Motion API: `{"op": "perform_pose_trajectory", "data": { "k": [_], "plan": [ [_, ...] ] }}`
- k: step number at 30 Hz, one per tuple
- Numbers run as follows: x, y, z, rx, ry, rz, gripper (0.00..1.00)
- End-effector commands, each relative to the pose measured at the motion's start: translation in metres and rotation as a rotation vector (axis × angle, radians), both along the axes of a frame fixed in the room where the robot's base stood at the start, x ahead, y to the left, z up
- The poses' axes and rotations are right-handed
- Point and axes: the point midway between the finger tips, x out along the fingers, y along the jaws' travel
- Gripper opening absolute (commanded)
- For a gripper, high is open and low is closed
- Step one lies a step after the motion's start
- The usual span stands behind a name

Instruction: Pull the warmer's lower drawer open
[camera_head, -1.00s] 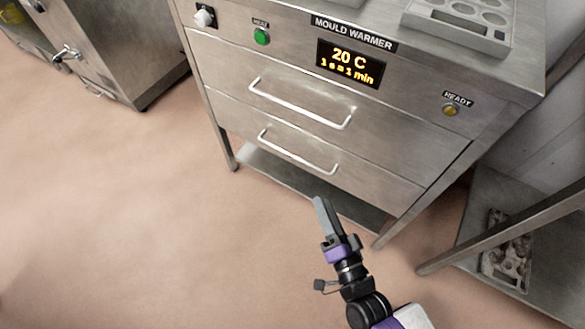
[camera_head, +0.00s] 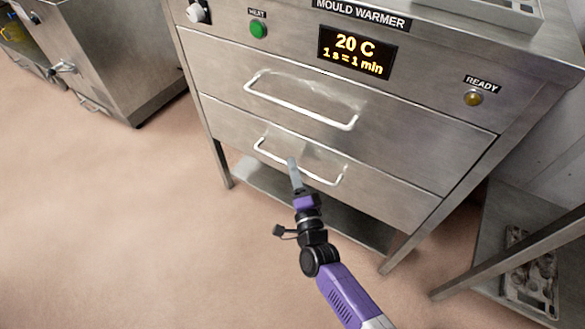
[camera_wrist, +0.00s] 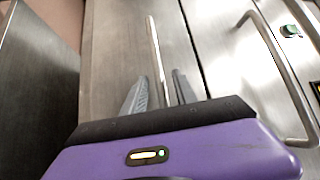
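The mould warmer's lower drawer (camera_head: 395,200) is shut, its front level with the upper drawer's. Its bar handle (camera_head: 325,180) runs across the front. My gripper (camera_head: 293,163) is in front of the lower drawer, its tips overlapping the handle's middle in the head view. In the wrist view my gripper (camera_wrist: 162,80) has its two grey fingers apart, with the lower handle (camera_wrist: 154,45) running between them. The fingers do not appear closed on the bar. Whether either finger touches it I cannot tell.
The upper drawer's handle (camera_head: 300,110) sits just above and also shows in the wrist view (camera_wrist: 285,75). The display (camera_head: 356,52) reads 20 C. A steel cabinet (camera_head: 110,60) stands left. A low shelf (camera_head: 490,255) with a mould is at right. The floor in front is clear.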

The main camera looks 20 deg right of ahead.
Motion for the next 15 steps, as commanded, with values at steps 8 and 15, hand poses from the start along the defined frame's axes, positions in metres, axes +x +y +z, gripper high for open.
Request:
{"op": "perform_pose_trajectory", "data": {
  "k": [8,15],
  "plan": [
    [0.0136,-0.0025,0.0015,-0.001,0.001,0.000,0.34],
    [0.0135,-0.0024,0.0018,-0.001,0.001,0.000,0.23]
  ]
}}
